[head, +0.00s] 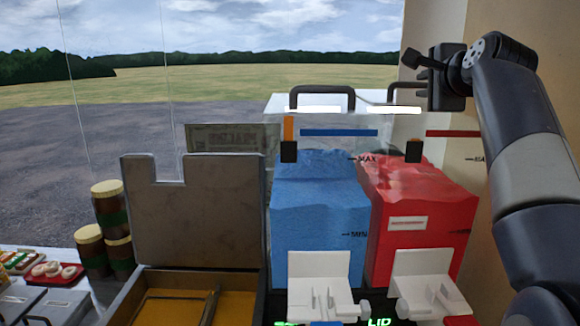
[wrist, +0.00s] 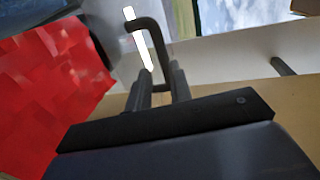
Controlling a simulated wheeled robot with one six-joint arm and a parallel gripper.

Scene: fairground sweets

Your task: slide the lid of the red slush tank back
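The red slush tank (head: 423,222) stands right of the blue slush tank (head: 318,205) in the head view; red slush (wrist: 45,90) fills the left of the wrist view. The red tank's lid has a dark arched handle (head: 395,88), partly hidden by my gripper; it also shows in the wrist view (wrist: 150,24). My gripper (head: 410,58) is at the right end of this handle. In the wrist view, my gripper (wrist: 160,75) has its fingers apart, with part of the handle showing between or just beyond them. Contact is unclear.
The blue tank's lid has its own dark handle (head: 322,90) to the left. White taps (head: 425,285) stand in front of the tanks. A grey upright panel (head: 190,215) and jars (head: 108,215) are left. A beige wall (head: 435,50) is close on the right.

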